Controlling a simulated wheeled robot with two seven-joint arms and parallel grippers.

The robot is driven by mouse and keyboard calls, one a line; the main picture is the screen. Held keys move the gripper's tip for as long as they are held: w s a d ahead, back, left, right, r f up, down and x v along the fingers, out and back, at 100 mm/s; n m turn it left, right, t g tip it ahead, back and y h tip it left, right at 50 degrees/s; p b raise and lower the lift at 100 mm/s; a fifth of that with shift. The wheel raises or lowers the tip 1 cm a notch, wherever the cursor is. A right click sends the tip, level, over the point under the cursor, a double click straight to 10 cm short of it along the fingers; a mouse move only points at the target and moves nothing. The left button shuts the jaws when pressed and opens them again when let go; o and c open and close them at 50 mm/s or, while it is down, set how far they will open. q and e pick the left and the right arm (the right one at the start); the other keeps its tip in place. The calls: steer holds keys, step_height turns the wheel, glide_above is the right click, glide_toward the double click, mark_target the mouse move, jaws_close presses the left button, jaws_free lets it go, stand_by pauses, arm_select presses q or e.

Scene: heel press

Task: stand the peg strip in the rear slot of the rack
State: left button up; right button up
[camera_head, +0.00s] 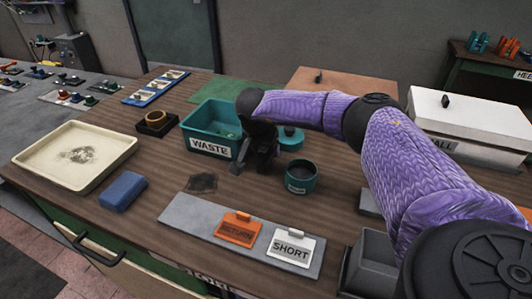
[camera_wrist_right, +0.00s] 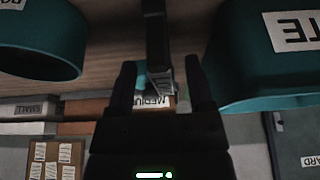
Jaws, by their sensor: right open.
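My right gripper (camera_head: 256,162) is low over the table between the teal WASTE bin (camera_head: 203,130) and a dark teal cup (camera_head: 301,177). In the right wrist view its two dark fingers (camera_wrist_right: 163,85) are apart. A dark upright bar (camera_wrist_right: 155,40) with a grey piece at its end shows between and beyond the fingers; I cannot tell what it is or whether it lies within their grasp. I cannot make out the peg strip or the rack with certainty in either view. My right arm hides part of the table. My left gripper is not in view.
A grey plate (camera_head: 185,211) with an orange tag and a white SHORT tag lies in front. Boxes (camera_head: 470,120) stand behind. The wood between block and bin is mostly clear.

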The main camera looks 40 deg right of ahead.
steer(key=x, duration=0.2)
steer(key=shift+w+f+b, duration=0.1)
steer(key=shift+f+b, duration=0.2)
steer(key=shift+r, duration=0.1)
jaws_close()
